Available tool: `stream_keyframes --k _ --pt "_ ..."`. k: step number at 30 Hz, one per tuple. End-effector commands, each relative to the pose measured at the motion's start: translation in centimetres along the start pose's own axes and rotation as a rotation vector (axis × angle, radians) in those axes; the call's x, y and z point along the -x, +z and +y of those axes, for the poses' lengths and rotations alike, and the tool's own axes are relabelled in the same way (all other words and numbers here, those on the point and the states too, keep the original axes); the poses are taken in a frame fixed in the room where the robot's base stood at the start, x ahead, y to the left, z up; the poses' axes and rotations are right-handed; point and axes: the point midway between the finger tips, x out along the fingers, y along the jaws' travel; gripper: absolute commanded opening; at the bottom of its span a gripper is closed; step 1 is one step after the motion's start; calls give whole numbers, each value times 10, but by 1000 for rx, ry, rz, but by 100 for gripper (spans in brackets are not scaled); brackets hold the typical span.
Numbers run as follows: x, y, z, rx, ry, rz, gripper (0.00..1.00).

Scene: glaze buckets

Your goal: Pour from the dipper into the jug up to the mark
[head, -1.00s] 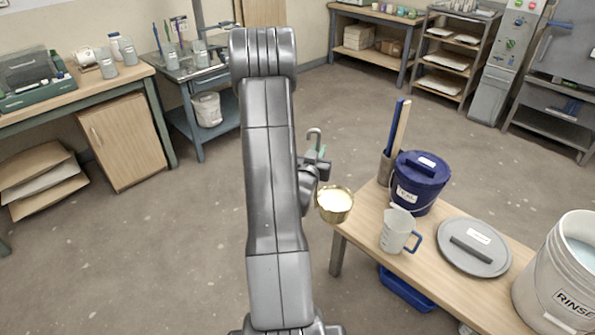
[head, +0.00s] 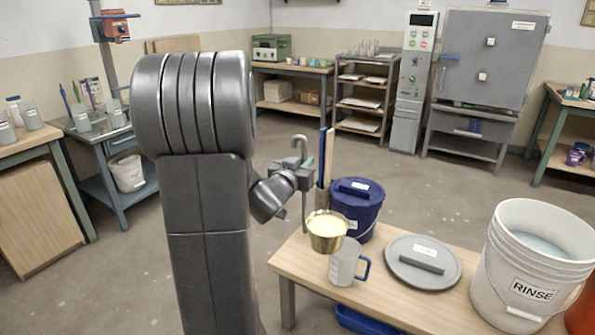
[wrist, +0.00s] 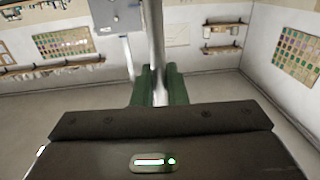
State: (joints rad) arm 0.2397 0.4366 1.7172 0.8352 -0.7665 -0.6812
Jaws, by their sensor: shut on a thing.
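The dipper (head: 327,234) is a brass cup on a long hooked metal handle, filled with pale cream liquid. It looks about level in the head view. My gripper (head: 304,174) is shut on the dipper's handle; its green fingers close on the handle in the wrist view (wrist: 160,88). The jug (head: 346,264) is a pale measuring jug with a blue handle, upright on the bench (head: 312,262). In the head view the dipper overlaps the jug's upper left part and hides its rim. The mark and the jug's fill level cannot be made out.
A lidded blue bucket (head: 356,207) stands behind the jug, with upright tools (head: 326,158) beside it. A grey lid (head: 423,262) lies right of the jug. A white RINSE bucket (head: 528,268) holds liquid at the right. A blue tray (head: 362,320) is under the bench.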

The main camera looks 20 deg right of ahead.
Motion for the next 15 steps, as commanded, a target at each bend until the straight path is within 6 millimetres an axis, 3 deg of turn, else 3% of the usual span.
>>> stream_keyframes --k 15 --pt "-1 34 -1 2 0 6 0"
